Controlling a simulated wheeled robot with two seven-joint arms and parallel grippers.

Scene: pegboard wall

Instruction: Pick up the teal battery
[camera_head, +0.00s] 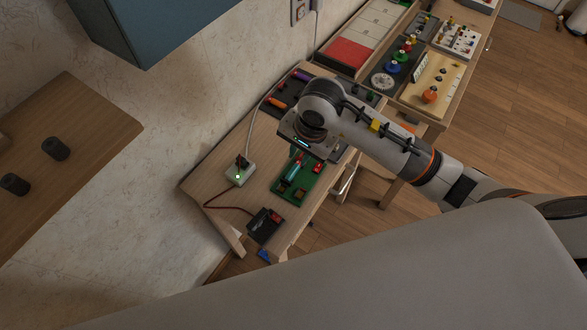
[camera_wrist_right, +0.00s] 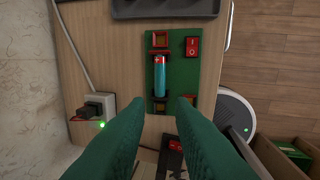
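The teal battery (camera_head: 293,171) lies on a green board (camera_head: 309,180) on the wooden workbench. In the right wrist view the battery (camera_wrist_right: 160,76) has a red end and sits lengthwise between two holders on the green board (camera_wrist_right: 188,76), beside a red switch (camera_wrist_right: 193,46). My right gripper (camera_head: 298,148) is above the board, pointing down. In the right wrist view its green fingers (camera_wrist_right: 160,104) are spread apart with nothing between them, and the battery shows beyond the fingertips. My left gripper is not in view.
A white box with a black plug and green light (camera_head: 238,176) stands left of the board. A red cable runs to a black device (camera_head: 265,224) at the front edge. A dark tray (camera_head: 279,87) lies behind. The wall bounds the bench's left side.

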